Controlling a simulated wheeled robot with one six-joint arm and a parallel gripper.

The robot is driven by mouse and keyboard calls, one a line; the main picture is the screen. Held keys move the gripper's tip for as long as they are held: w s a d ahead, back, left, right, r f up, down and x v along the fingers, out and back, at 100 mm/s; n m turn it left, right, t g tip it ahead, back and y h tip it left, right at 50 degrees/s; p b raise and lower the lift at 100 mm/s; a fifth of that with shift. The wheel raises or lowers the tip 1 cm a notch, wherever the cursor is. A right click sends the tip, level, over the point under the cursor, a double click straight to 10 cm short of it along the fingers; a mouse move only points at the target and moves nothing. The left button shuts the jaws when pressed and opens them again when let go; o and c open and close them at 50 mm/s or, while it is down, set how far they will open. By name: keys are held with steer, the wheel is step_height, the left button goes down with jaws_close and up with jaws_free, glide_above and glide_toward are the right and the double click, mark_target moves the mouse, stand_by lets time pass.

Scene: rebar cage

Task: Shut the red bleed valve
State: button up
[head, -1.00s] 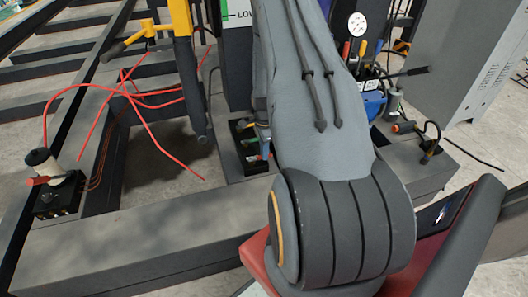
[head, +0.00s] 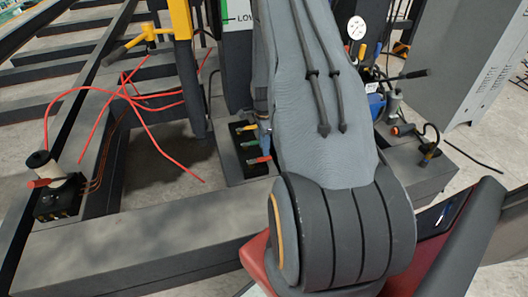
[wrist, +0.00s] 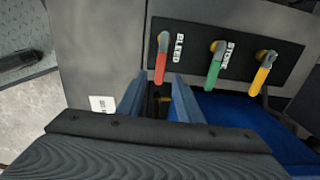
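The red bleed valve (wrist: 162,57) is a red lever on a black panel marked BLEED, hanging downward in the wrist view. It also shows in the head view (head: 260,160), at the near end of the valve block. My gripper (wrist: 159,80) is open, its two blue fingers pointing at the panel. In the wrist view the red lever's lower end appears between the fingertips; I cannot tell whether they touch it. In the head view my gripper (head: 265,142) is beside the levers, partly hidden by my arm.
A green lever (wrist: 214,66) and a yellow lever (wrist: 262,73) are right of the red one on the panel (wrist: 190,40). A gauge (head: 356,28) stands behind my arm. Red hoses (head: 140,100) and a spool (head: 42,165) lie left. A grey cabinet (head: 470,60) stands right.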

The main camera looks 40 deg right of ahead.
step_height(320, 180, up, 2)
steer(key=shift+r, duration=0.2)
steer(key=shift+a, duration=0.1)
stand_by(0.5)
